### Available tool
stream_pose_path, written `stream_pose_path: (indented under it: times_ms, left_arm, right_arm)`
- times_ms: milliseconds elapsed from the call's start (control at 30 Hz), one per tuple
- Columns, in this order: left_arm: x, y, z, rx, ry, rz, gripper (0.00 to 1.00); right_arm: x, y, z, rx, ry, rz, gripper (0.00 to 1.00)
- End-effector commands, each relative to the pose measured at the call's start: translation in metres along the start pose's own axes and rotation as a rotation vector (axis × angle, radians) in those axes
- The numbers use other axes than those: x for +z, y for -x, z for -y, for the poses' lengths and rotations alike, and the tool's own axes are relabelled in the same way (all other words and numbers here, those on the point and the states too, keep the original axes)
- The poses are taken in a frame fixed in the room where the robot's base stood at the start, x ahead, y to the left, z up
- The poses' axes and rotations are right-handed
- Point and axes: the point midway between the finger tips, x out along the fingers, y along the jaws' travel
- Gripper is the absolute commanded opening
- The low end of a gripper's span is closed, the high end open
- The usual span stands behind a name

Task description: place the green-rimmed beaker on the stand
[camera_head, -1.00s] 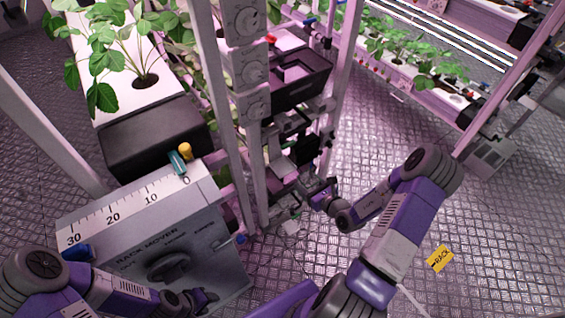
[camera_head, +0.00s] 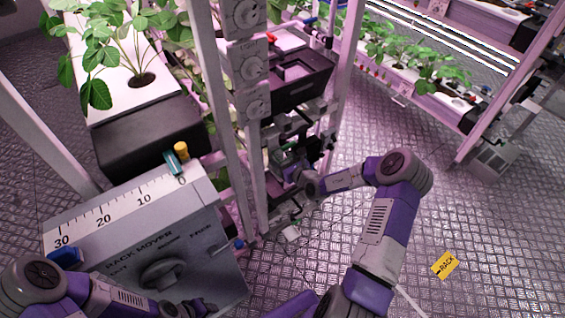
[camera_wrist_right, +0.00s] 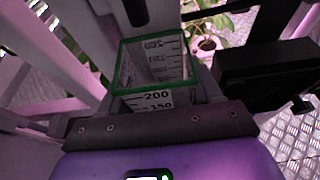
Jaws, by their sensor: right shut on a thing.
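The green-rimmed beaker (camera_wrist_right: 158,85) fills the middle of the right wrist view. It is clear, square-mouthed and marked with a scale showing 200 and 150. My right gripper (camera_head: 291,169) is shut on it, inside the rack frame in the head view. There the beaker is small and mostly hidden by the gripper and rack parts. I cannot make out the stand clearly, nor whether the beaker touches anything below it. My left gripper (camera_head: 200,306) is low at the left, in front of the grey rack mover box, and its fingers are too small to read.
The grey rack mover box (camera_head: 200,246) with a scale and knob stands at the lower left. White rack posts (camera_head: 256,180) rise close left of my right gripper. A black bin (camera_head: 303,82) sits above it.

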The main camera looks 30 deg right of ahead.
Motion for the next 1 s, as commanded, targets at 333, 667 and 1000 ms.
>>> stream_pose_path:
  times_ms: [333,667,1000]
  left_arm:
    - [0.0,0.0,0.0,0.0,0.0,0.0,0.43]
    - [0.0,0.0,0.0,0.0,0.0,0.0,0.43]
    - [0.0,0.006,-0.002,0.0,0.0,0.0,0.43]
  right_arm:
    - [-0.001,-0.001,-0.001,0.001,0.002,0.003,0.34]
    - [-0.002,-0.001,0.0,0.0,0.001,0.003,0.89]
    - [0.003,0.013,0.001,-0.001,0.003,0.002,0.89]
